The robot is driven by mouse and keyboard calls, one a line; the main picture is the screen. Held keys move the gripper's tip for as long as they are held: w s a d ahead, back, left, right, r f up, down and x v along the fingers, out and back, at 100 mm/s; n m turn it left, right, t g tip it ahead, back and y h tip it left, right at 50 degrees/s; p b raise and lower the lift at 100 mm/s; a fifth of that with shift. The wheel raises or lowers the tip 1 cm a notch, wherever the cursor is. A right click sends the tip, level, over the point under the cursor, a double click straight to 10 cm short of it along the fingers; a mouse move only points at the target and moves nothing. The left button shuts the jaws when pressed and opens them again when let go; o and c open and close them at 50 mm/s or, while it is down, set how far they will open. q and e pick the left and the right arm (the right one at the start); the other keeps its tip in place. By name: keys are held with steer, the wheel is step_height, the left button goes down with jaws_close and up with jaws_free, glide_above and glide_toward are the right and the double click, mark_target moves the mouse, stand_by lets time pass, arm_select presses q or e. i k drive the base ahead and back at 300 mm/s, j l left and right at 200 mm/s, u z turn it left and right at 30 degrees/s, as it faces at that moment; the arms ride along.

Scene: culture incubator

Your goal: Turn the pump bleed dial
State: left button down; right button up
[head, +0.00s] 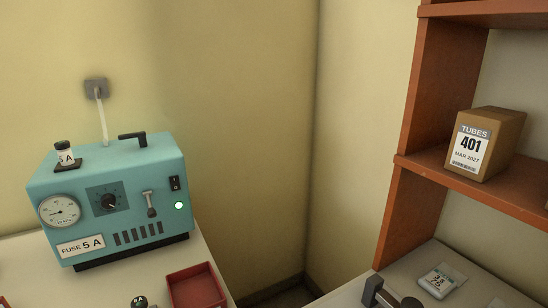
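The pump is a teal box (140,175) on the pale bench at the left in the head view. A black dial (109,202) with a light pointer mark sits on a dark square plate with a printed scale on its front. A round white gauge (59,211) is left of the dial, its needle pointing left. A grey lever (150,203) is to the right of the dial. A black rocker switch (175,183) and a lit green lamp (179,205) are at the right edge. Neither of my grippers shows, and nothing touches the dial.
At the right, an orange-brown shelf (405,195) holds a tubes box (486,145). A gap separates the two benches.

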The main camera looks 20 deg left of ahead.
mark_target(108, 201)
steer(key=k+u, duration=0.15)
steer(key=u, duration=0.25)
steer(key=k+j+u, duration=0.1)
steer(key=u, duration=0.3)
steer(key=k+j+u, duration=0.1)
steer(key=u, duration=0.3)
steer(key=j+u, duration=0.2)
steer(key=u, duration=0.15)
steer(key=k, duration=0.05)
